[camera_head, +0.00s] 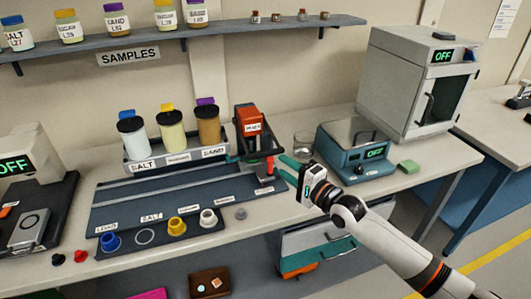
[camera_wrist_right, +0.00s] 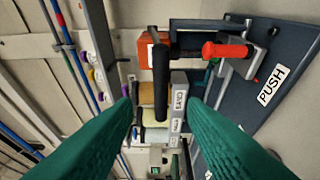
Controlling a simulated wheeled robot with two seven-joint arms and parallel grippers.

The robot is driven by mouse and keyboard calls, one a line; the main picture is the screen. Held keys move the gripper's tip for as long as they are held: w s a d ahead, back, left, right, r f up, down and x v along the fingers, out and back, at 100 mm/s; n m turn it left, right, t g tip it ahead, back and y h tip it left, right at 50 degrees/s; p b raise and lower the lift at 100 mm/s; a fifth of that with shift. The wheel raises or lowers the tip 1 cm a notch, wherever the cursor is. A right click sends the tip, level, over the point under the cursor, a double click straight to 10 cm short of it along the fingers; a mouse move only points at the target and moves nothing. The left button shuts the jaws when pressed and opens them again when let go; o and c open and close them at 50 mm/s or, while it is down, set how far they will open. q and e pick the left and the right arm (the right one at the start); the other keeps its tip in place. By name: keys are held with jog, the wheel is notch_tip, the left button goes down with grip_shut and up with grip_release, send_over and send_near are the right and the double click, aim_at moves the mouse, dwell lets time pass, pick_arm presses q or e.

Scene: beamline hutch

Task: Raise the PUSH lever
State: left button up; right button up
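In the right wrist view the red handle (camera_wrist_right: 228,50) lies across the upper right, beside a PUSH label (camera_wrist_right: 272,84). My right gripper (camera_head: 285,168) is just right of the handle in the head view. In the wrist view its green fingers (camera_wrist_right: 160,106) are spread apart with nothing held between them. I cannot tell whether a finger touches the lever. My left gripper is not in view.
An orange device (camera_head: 249,121) with a black frame stands behind the lever. A black bar (camera_wrist_right: 160,80) shows ahead between the fingers. Three jars (camera_head: 171,132) stand left.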

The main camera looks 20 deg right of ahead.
aim_at(268, 155)
jog(key=x, duration=0.9)
jog(key=shift+p, duration=0.35)
jog(key=shift+s, duration=0.1)
grip_shut()
